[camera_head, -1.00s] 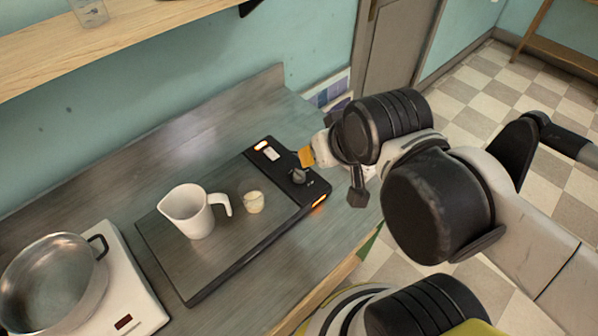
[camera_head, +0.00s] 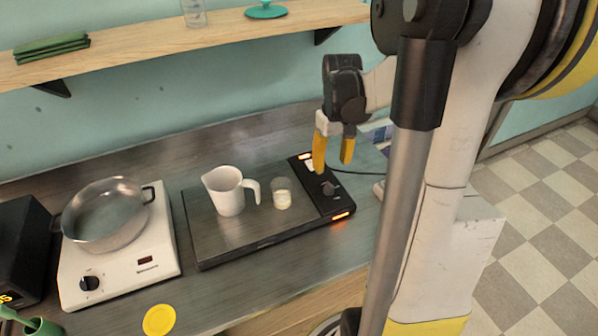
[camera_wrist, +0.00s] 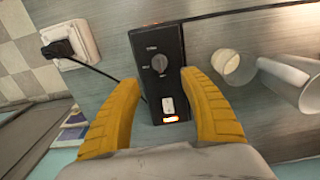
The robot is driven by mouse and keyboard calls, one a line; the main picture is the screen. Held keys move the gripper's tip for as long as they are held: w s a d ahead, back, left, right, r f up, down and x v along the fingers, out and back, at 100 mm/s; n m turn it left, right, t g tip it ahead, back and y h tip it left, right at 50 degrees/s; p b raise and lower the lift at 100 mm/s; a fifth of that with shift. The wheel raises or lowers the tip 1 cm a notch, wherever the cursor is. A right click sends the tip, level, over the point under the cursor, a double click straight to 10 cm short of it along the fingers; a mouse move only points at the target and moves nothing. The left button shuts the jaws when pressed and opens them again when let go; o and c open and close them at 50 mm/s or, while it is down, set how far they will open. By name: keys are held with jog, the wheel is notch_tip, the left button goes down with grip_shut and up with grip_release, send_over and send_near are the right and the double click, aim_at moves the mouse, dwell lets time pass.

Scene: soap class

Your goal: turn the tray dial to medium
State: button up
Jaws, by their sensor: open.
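The warming tray (camera_head: 250,240) is a dark flat plate on the counter, with a black control panel (camera_head: 318,180) at its right end. The tray dial (camera_head: 329,188) is a grey knob on that panel; it also shows in the wrist view (camera_wrist: 159,62). Its pointer setting is too small to read. Orange lights glow at both ends of the panel. My gripper (camera_head: 333,158) is open and empty, with yellow fingers pointing down above the panel's rear part. In the wrist view its fingertips (camera_wrist: 158,78) stand on either side of the panel, apart from the dial.
A white pitcher (camera_head: 229,192) and a small glass with pale contents (camera_head: 282,194) stand on the tray. A steel pot (camera_head: 104,214) sits on a white hot plate (camera_head: 130,265) to the left. A wooden shelf (camera_head: 150,45) runs above.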

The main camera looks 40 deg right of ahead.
aim_at(329, 185)
notch_tip(329, 185, down, 10)
jog(key=b, duration=0.4)
jog(key=shift+f, duration=0.1)
grip_shut()
